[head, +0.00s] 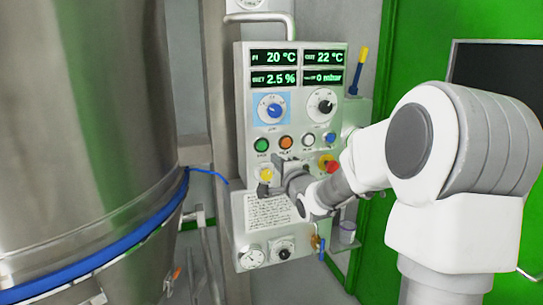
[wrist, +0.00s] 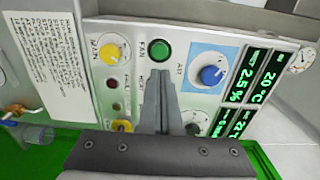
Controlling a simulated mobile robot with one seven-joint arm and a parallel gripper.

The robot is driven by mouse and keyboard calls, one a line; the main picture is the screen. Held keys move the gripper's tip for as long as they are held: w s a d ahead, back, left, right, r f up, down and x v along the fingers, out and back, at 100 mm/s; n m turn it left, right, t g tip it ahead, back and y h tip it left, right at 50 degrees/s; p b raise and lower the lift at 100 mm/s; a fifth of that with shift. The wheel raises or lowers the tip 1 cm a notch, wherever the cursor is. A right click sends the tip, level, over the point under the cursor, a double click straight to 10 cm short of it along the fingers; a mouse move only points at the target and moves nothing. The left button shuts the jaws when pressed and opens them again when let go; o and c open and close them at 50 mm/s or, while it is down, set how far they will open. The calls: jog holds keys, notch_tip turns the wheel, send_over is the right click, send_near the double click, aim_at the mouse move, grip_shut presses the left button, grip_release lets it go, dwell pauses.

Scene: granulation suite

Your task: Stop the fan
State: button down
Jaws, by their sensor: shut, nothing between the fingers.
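The control panel (head: 244,120) is upright in the head view, with a green button (head: 262,145), an orange button (head: 286,142) and a white one (head: 308,141) in a row. In the wrist view the green button (wrist: 160,50) has a label that looks like FAN beside it. My gripper (head: 276,172) is in front of the panel, below the green and orange buttons. In the wrist view my gripper (wrist: 158,80) has its fingers together and empty, their tips close to the green button. Contact cannot be told. The fingers hide the orange button there.
A yellow knob (head: 266,174) and a red mushroom button (head: 330,165) are close to my gripper. A blue knob (head: 270,107) and a black-and-white dial (head: 321,102) sit above. A large steel vessel (head: 90,120) stands left. A green door frame (head: 400,50) is right.

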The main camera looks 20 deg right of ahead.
jog(key=shift+s, duration=2.05)
